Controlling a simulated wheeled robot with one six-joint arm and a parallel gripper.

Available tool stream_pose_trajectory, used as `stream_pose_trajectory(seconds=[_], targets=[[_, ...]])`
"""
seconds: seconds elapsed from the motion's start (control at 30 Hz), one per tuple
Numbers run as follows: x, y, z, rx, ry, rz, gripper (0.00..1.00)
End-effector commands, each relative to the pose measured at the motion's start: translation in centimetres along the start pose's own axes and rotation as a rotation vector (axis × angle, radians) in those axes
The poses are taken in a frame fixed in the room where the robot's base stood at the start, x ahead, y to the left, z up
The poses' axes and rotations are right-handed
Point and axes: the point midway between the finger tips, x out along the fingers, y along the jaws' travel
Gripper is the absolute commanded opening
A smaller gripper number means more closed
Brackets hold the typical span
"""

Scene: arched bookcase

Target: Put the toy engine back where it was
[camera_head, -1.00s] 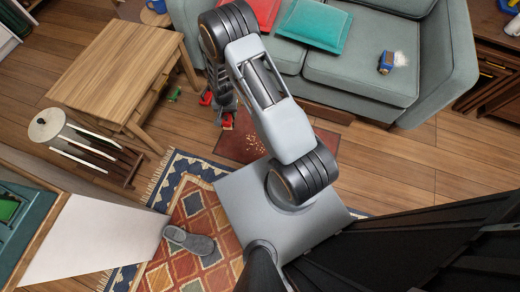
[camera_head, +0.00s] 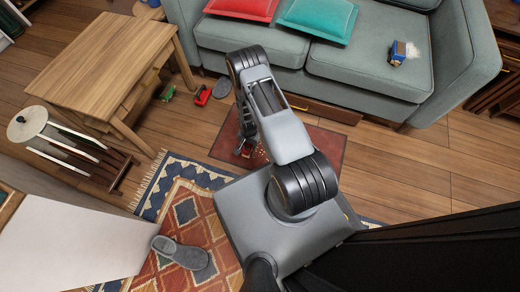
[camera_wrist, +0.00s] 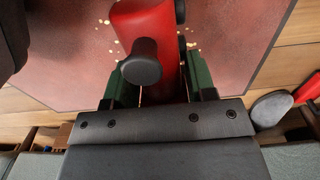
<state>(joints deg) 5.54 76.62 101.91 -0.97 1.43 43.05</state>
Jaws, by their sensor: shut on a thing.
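The toy engine (camera_wrist: 150,45) is red with a black knob-like chimney. In the wrist view it sits between the dark green fingers of my gripper (camera_wrist: 158,88), which is shut on it. In the head view my gripper (camera_head: 246,146) hangs over the left part of the dark red mat, with a bit of the red engine showing at its tip. Most of the engine is hidden there by my arm. I cannot tell how high it is above the mat.
The red mat (camera_head: 322,148) has pale crumbs. A red toy car (camera_head: 203,95), a green toy (camera_head: 167,92) and a grey slipper (camera_head: 222,87) lie near the sofa (camera_head: 370,70). A wooden table (camera_head: 105,60) and a stool (camera_head: 55,140) stand left. Another slipper (camera_head: 180,252) lies on the rug (camera_head: 185,210).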

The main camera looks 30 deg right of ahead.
Motion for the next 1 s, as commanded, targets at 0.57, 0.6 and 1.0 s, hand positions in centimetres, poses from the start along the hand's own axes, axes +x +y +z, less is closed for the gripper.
stream_pose_trajectory(seconds=[0.57,0.6,1.0], targets=[[5.4,3.6,-2.9,-0.002,0.0,0.001,0.15],[5.7,3.8,-3.0,-0.002,0.0,0.001,0.15],[9.2,4.1,-3.3,-0.003,0.0,0.0,0.15]])
